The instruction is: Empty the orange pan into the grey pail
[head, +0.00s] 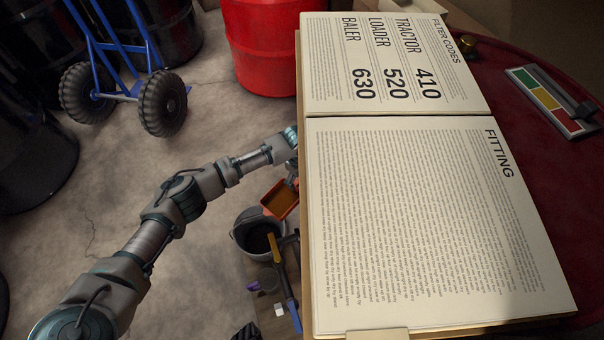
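The orange pan (280,200) is a small tray tilted near the left edge of the large printed board, with a brownish inside; I cannot tell whether it holds anything. The grey pail (243,233) stands just below and left of the pan, with a dark inside. My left arm reaches in from the left, and my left gripper (292,140) is at the board's edge, above the pan in the picture. Its fingers are hidden, so I cannot see whether it grips the pan. My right gripper is not in view.
A large board with printed pages (420,220) covers the centre right and hides much behind it. Tools with a yellow handle (274,248) and a blue handle (293,314) lie by the pail. A red drum (270,50) and blue hand truck (115,45) stand behind on concrete floor.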

